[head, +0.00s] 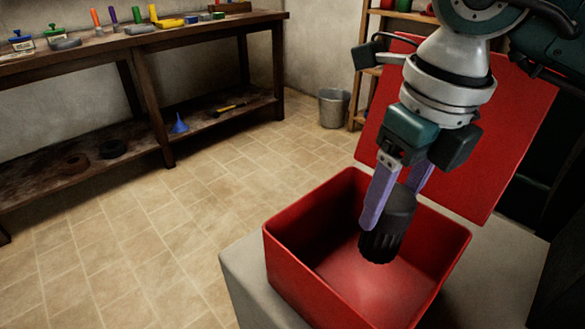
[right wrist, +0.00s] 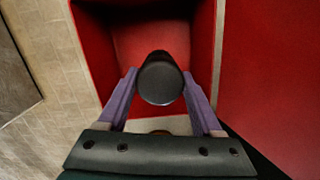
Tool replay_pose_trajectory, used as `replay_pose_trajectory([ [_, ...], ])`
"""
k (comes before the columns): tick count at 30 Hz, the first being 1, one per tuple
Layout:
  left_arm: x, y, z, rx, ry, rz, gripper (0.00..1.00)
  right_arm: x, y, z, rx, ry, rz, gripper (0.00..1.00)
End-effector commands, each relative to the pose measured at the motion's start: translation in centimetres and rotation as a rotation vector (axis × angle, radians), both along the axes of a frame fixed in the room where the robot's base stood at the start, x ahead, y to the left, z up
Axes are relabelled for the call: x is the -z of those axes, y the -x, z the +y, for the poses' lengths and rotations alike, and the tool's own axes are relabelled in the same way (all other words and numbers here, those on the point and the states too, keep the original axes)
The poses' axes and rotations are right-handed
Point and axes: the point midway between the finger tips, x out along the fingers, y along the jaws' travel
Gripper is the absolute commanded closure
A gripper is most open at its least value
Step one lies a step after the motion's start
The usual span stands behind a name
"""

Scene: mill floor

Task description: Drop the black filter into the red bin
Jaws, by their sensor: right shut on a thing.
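The black filter (head: 389,228) is a dark ribbed cylinder, held between the purple fingers of my right gripper (head: 396,195). It hangs a little tilted over the opening of the red bin (head: 285,265), with its lower end seeming to be within the rim. The bin's lid (head: 500,130) stands open behind it. In the right wrist view the filter (right wrist: 160,80) shows end-on between the fingertips of the gripper (right wrist: 160,92), with the red bin (right wrist: 88,40) around it. The bin's inside looks empty where I can see it. My left gripper is not in view.
The bin stands on a grey block (head: 245,285). A wooden workbench (head: 150,40) with several tools runs along the left wall. A metal bucket (head: 333,107) stands on the floor at the back, next to a wooden shelf (head: 368,70). The tiled floor (head: 150,235) is clear.

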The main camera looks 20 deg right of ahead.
Motion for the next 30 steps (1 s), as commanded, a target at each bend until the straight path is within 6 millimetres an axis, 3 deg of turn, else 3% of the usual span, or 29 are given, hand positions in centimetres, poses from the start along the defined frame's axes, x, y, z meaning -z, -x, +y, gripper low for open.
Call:
replay_pose_trajectory([
  [6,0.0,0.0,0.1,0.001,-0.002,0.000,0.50,0.0,0.0,0.0,0.000,0.000,0.000,0.94],
  [7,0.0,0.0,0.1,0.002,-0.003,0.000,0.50,0.0,0.0,0.0,0.000,0.000,0.000,0.32],
  [15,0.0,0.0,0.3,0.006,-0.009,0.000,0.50,0.0,0.0,0.0,0.000,0.001,0.000,0.02],
  [24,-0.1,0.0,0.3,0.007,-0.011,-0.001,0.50,-0.3,0.0,-0.1,0.000,0.001,-0.001,0.00],
  [30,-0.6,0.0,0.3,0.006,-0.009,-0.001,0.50,-3.5,0.2,-0.1,-0.002,0.001,-0.005,0.00],
])
